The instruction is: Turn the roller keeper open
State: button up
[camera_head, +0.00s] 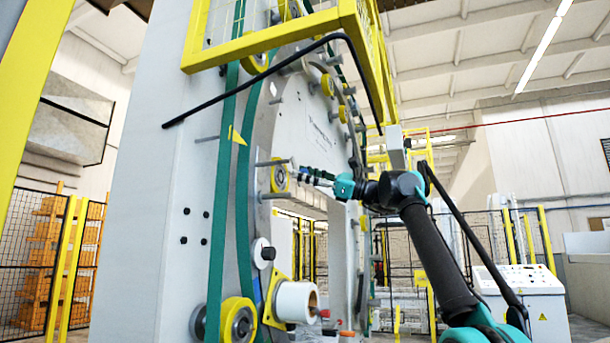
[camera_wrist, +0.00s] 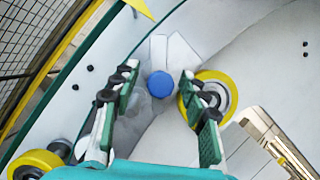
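A round blue knob (camera_wrist: 161,84), which may be the roller keeper, sits on the grey face of the ring machine in the wrist view. My gripper (camera_wrist: 160,74) is open, with one finger on each side of the knob and visible gaps to it. The right finger overlaps part of a yellow-rimmed roller (camera_wrist: 228,92) beside the knob. In the head view my gripper (camera_head: 314,174) reaches left to the yellow roller (camera_head: 279,179) on the ring. A grey peg (camera_head: 272,162) sticks out at that roller. I cannot make out the blue knob there.
A white roll (camera_head: 293,302) on a yellow bracket and a large yellow wheel (camera_head: 239,322) are lower on the machine. A green belt (camera_head: 219,210) runs down its front. A yellow frame (camera_head: 262,42) and a black bar (camera_head: 245,86) hang above. A control desk (camera_head: 525,290) stands right.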

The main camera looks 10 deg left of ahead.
jog(key=v, duration=1.2)
jog(key=shift+c, duration=0.2)
